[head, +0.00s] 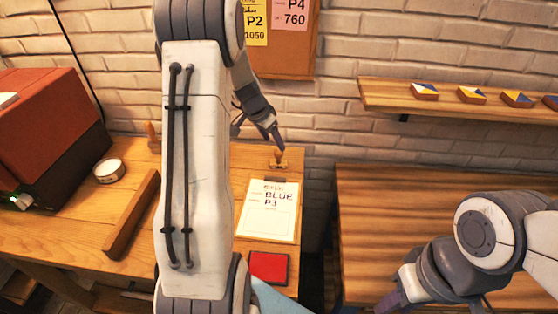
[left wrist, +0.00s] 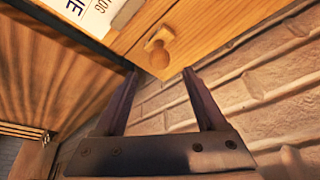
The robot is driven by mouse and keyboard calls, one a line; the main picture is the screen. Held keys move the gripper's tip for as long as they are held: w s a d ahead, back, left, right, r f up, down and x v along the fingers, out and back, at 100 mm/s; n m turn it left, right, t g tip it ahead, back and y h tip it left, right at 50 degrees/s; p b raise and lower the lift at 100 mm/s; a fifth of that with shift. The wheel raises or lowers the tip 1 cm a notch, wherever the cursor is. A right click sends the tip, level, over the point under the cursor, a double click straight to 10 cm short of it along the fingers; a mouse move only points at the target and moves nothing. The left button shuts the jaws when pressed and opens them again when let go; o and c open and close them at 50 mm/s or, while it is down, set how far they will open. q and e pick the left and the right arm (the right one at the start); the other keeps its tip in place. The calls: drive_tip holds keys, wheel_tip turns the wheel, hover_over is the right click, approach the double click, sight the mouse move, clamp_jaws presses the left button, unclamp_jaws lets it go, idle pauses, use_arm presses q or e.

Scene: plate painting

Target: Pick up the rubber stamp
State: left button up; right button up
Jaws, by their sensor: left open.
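The rubber stamp (head: 279,160), a small wooden piece with a rounded handle, stands near the back right corner of the left wooden table. My left gripper (head: 279,142) is just above it in the head view. In the left wrist view the stamp (left wrist: 159,55) lies beyond the tips of my left gripper (left wrist: 160,73), roughly between their lines. The two fingers are apart and nothing is between them. My right gripper (head: 394,301) is low at the right, over the other table's front; its fingers are too unclear to judge.
A brick wall (head: 310,130) stands close behind. A round white tin (head: 109,170) and a wooden bar (head: 131,215) are at left. A gap separates the tables.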

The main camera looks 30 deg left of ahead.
sight(278, 150)
use_arm(q)
drive_tip(key=shift+x, duration=0.8)
drive_tip(key=p+x, duration=0.1)
drive_tip(key=x, duration=0.3)
drive_tip(key=shift+f, duration=0.1)
drive_tip(key=shift+w+f, duration=0.25)
drive_tip(key=shift+f, duration=0.25)
clamp_jaws()
